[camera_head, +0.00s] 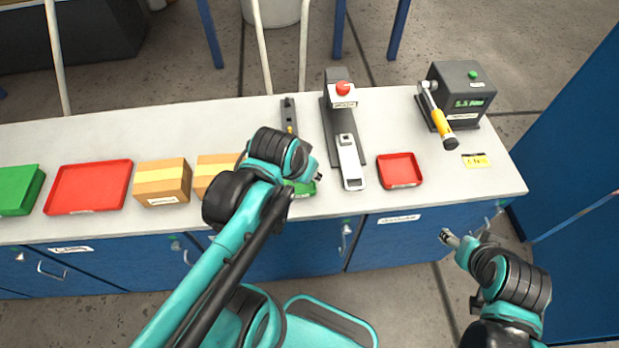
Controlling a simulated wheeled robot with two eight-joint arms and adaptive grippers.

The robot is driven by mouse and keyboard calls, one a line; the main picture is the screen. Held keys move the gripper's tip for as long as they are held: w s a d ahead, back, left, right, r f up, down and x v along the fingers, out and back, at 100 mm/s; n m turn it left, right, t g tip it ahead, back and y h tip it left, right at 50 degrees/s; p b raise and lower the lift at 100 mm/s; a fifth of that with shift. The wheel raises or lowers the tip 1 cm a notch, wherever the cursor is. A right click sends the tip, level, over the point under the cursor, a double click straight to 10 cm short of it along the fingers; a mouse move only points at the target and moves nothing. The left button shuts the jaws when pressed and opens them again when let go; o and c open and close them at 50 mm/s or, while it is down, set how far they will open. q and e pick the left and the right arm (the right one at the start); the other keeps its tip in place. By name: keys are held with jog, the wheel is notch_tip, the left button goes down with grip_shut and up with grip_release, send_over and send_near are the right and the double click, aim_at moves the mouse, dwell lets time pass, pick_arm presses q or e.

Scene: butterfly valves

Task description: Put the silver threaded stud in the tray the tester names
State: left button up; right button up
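A dark tester box (468,82) with a lit green display stands at the right end of the bench; the reading is small, perhaps 5.5 Nm. A small red tray (400,171) lies on the bench front, right of centre, and looks empty. A small green tray (302,188) is partly hidden under my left gripper (316,178), which hangs over it. My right gripper (447,237) is in front of the bench, below its top, away from the trays. I cannot make out the silver threaded stud or whether either gripper holds anything.
A large red tray (88,187), a green bin (18,190) and two cardboard boxes (163,181) line the left front. A tall dark fixture with a red knob (343,88) stands mid-bench. The bench's back left is clear.

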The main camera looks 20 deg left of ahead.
pick_arm(q)
jog(key=shift+s+d+n+t, duration=0.5)
jog(key=shift+s+d+t, duration=0.2)
jog(key=shift+s+d, duration=0.3)
notch_tip(320, 180, down, 8)
jog(key=b, duration=0.8)
jog(key=shift+f, duration=0.15)
dwell(0.5)
